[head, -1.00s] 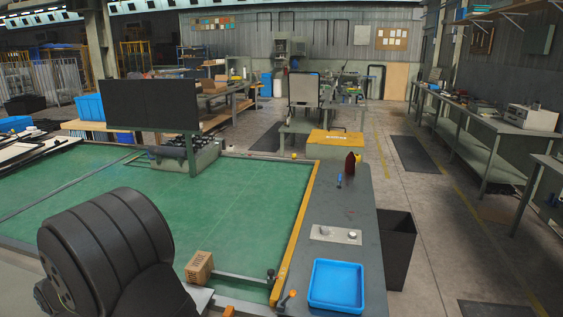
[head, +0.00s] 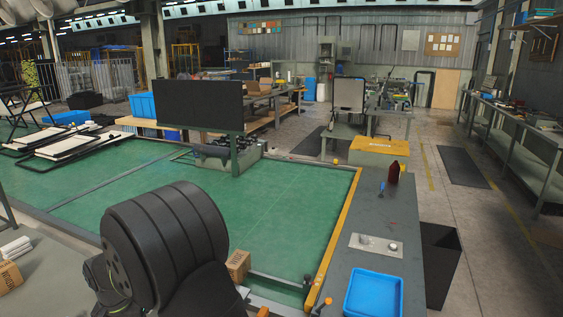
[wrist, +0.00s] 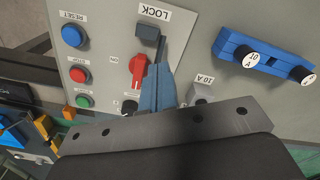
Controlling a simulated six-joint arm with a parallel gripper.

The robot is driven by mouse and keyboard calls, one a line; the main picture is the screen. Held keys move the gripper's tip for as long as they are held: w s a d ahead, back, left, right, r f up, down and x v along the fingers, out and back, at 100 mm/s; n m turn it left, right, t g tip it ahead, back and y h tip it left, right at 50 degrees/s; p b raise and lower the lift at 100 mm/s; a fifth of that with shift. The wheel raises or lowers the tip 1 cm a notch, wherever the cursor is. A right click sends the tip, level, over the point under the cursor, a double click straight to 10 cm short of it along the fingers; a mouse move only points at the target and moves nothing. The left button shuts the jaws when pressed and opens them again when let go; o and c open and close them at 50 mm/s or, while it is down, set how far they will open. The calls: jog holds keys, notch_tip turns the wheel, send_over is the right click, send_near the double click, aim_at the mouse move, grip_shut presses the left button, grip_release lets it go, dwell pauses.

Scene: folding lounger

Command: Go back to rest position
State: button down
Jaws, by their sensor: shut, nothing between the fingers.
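My gripper (wrist: 160,68) shows in the wrist view as two blue-grey fingers pressed together, shut and empty. It is in front of a light grey control panel (wrist: 108,60), overlapping it in the picture beside a red rotary switch (wrist: 138,72) and below a dark latch (wrist: 148,36) under a LOCK label. I cannot tell whether the fingertips touch the panel. In the head view a black rounded part of my arm stands in the foreground; the fingers do not show there.
The panel carries a blue RESET button (wrist: 73,36), a red button (wrist: 78,74), a green button (wrist: 83,101) and a blue fuse holder (wrist: 262,58). In the head view are a green table (head: 290,220), a black screen (head: 198,107) and a blue tray (head: 373,294).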

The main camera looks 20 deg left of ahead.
notch_tip(320, 180, down, 2)
jog(key=shift+w+f, duration=0.1)
jog(key=s, duration=0.2)
jog(key=s+r, duration=0.1)
jog(key=s, duration=0.2)
jog(key=shift+s+r, duration=0.3)
jog(key=shift+r, duration=0.05)
jog(key=shift+s+f, duration=0.2)
jog(key=shift+s, duration=0.5)
